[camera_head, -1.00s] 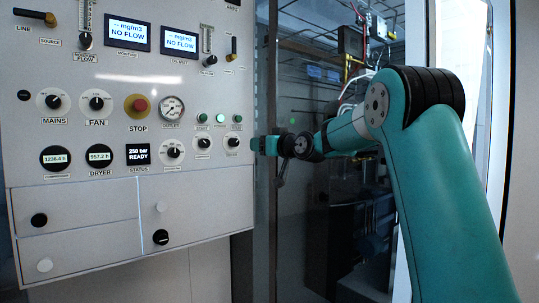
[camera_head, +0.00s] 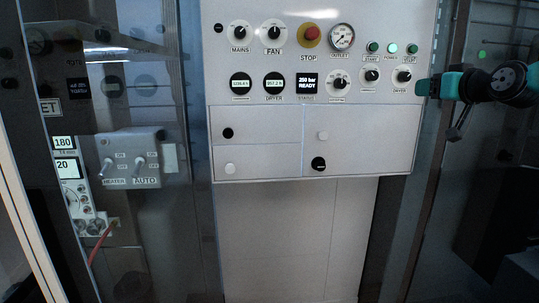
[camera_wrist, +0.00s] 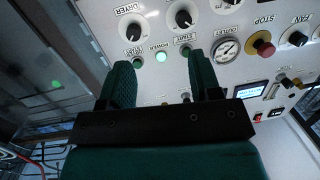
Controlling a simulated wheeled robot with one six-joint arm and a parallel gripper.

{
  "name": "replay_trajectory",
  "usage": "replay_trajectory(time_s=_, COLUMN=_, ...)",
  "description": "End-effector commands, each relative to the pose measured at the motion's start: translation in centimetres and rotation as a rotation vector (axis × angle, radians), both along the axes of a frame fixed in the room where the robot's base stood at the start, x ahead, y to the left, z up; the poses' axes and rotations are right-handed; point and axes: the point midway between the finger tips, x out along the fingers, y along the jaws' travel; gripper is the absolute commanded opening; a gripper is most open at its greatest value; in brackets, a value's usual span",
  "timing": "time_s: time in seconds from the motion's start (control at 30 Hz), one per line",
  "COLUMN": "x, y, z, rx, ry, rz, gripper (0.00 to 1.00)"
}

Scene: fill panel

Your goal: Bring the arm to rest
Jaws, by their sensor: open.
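My gripper (camera_head: 428,87) shows at the right of the head view, its tip by the right edge of the white control panel (camera_head: 345,215), near the DRYER knob (camera_head: 404,76). In the wrist view my gripper (camera_wrist: 165,75) has its two green fingers apart with nothing between them. Beyond the fingers are a lit green POWER button (camera_wrist: 161,57) and the START button (camera_wrist: 185,51). I cannot tell whether a fingertip touches the panel. Most of my arm is outside the head view.
A red STOP button (camera_head: 310,36) and a gauge (camera_head: 341,38) sit on the panel. A switch box (camera_head: 131,158) with two toggles stands behind glass at left, with a red cable (camera_head: 99,244) below. Dark glass doors flank the panel.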

Motion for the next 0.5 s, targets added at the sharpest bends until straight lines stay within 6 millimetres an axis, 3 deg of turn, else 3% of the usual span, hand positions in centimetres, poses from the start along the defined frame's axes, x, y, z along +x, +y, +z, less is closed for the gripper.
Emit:
replay_trajectory(time_s=0.03, x=-0.8, y=3.3, z=-0.8, rx=0.007, ry=0.062, rz=0.053, gripper=0.58)
replay_trajectory(time_s=0.17, x=-4.7, y=12.1, z=-4.7, rx=0.018, ry=0.287, rz=0.201, gripper=0.58)
replay_trajectory(time_s=0.3, x=-11.6, y=20.0, z=-9.1, rx=-0.005, ry=0.541, rz=0.355, gripper=0.58)
replay_trajectory(time_s=0.4, x=-17.9, y=24.1, z=-12.0, rx=-0.045, ry=0.724, rz=0.455, gripper=0.58)
replay_trajectory(time_s=0.5, x=-24.5, y=26.7, z=-14.7, rx=-0.101, ry=0.900, rz=0.544, gripper=0.58)
